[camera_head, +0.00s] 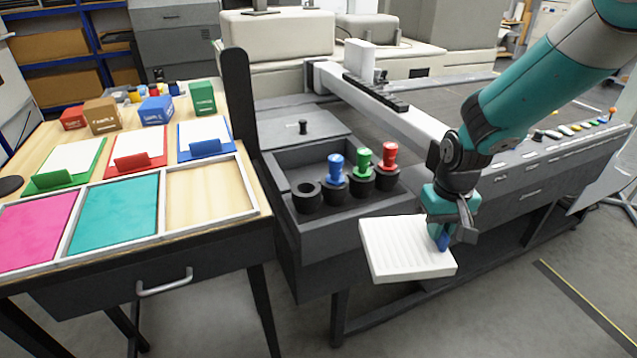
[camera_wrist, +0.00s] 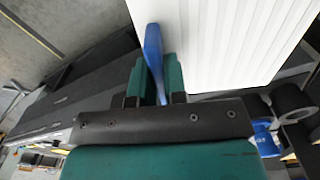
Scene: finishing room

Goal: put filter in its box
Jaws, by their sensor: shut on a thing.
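The filter (camera_head: 400,248) is a white, flat panel with ribs on its face; it also shows in the wrist view (camera_wrist: 225,40). My gripper (camera_head: 442,236) is shut on the blue tab at the filter's edge, and the wrist view shows the tab (camera_wrist: 153,50) between the two green fingers. The filter hangs in the air in front of the dark machine, nearly level and slightly tilted. I cannot tell which container is its box. Small red, brown, blue and green boxes (camera_head: 155,110) stand at the back of the wooden table.
A white-framed tray (camera_head: 212,230) on the table has pink, teal and bare-wood sections. Green, red and blue card holders stand behind it. Beside the table, a dark bin (camera_head: 285,165) has round holders, with blue, green and red-handled tools in them and one holder empty.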

